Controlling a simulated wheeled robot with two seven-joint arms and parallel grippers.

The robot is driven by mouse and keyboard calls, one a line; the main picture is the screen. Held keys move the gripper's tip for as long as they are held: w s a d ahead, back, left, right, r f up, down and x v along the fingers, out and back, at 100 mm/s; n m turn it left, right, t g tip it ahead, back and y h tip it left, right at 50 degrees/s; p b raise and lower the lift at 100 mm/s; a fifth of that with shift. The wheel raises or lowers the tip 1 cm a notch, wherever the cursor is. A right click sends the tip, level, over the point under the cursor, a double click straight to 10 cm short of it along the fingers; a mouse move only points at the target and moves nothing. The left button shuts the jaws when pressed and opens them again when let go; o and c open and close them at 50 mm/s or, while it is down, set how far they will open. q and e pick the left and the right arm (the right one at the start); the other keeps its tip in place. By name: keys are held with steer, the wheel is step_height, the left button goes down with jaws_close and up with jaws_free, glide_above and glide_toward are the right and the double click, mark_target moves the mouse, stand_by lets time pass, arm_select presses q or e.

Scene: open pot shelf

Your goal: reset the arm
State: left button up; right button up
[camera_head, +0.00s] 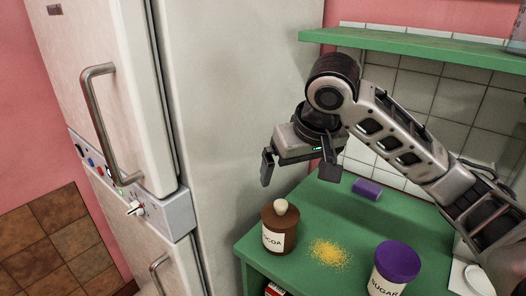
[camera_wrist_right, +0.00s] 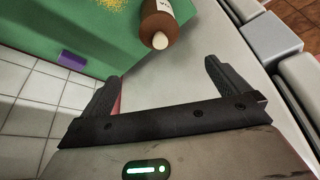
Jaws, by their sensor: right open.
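My right gripper (camera_head: 298,166) is open and empty in the head view. It hangs in the air above the back left of the green counter (camera_head: 325,205), close to the fridge. In the right wrist view its two fingers (camera_wrist_right: 160,85) stand wide apart with nothing between them. My right arm reaches in from the right edge of the head view. My left gripper does not show.
A white fridge (camera_head: 235,100) stands left. A green shelf (camera_head: 420,48) hangs above.

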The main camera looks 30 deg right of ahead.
steer(key=s+a+f+n+y, duration=0.2)
steer(key=a+f+n, duration=0.1)
steer(key=a+f, duration=0.55)
steer(key=s+f+g+h, duration=0.1)
steer(key=s+f, duration=1.5)
steer(key=s, duration=0.1)
steer(key=w+a+f+t+y, duration=0.1)
steer(key=w+a+f+t, duration=0.1)
steer(key=f, duration=0.3)
steer(key=w+a+f+n+t+y, duration=0.1)
steer(key=w+a+f+t, duration=0.1)
steer(key=w+f+t, duration=0.2)
steer(key=shift+a+f, duration=0.35)
